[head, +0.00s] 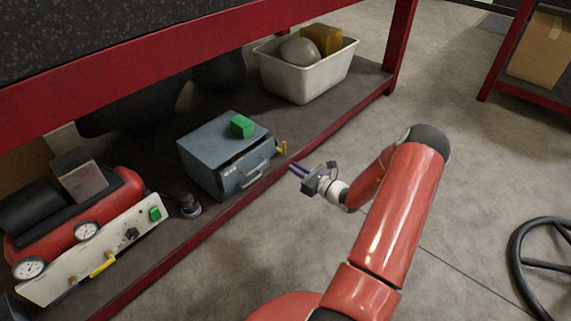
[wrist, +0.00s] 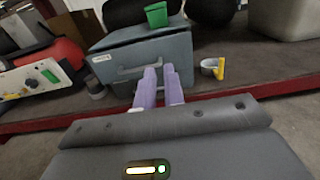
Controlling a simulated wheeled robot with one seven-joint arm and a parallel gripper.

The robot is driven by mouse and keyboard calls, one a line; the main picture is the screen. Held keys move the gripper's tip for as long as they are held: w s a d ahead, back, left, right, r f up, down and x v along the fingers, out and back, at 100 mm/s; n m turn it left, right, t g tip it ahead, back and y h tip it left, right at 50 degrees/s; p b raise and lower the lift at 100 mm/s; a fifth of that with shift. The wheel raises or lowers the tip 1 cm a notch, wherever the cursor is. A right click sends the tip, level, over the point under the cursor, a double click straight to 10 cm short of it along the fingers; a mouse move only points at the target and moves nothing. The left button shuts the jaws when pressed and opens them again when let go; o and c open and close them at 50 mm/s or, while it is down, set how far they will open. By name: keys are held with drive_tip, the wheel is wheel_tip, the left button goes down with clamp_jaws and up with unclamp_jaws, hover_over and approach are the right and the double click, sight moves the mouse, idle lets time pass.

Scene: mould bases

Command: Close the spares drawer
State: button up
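The spares drawer (head: 241,178) is the grey-blue drawer of a small metal cabinet (head: 205,148) on the low shelf. It stands a little way out, with a dark gap above its front, and bears a bar handle and a pale label. Its front also shows in the wrist view (wrist: 120,72). My gripper (head: 292,167) is to the right of the drawer in the head view, apart from it. In the wrist view its two purple fingers (wrist: 160,72) point at the drawer front, close together with nothing held between them. Their tips overlap the handle's right part in that view.
A green block (head: 242,126) lies on the cabinet top. A yellow-handled cup (wrist: 214,70) stands to its right. A red compressor (head: 110,205) is at left, a white bin (head: 305,85) at the back.

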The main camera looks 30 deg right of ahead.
drive_tip(key=shift+o, duration=1.2)
drive_tip(key=shift+a+n, duration=0.1)
drive_tip(key=shift+n, duration=0.2)
drive_tip(key=shift+o, duration=0.7)
drive_tip(key=shift+w+a+f+n, duration=0.15)
drive_tip(key=shift+a+n, duration=0.15)
drive_tip(key=shift+n, duration=0.4)
drive_tip(key=w+a+f+n+g+h+b, duration=0.1)
drive_tip(key=w+a+n, duration=0.7)
drive_tip(key=n, duration=0.8)
wheel_tip(320, 180, down, 3)
drive_tip(key=shift+w+a+r+g+b, duration=0.15)
drive_tip(key=shift+w+a+g+b, duration=0.25)
drive_tip(key=shift+a+g, duration=0.25)
drive_tip(key=shift+c, duration=0.3)
clamp_jaws()
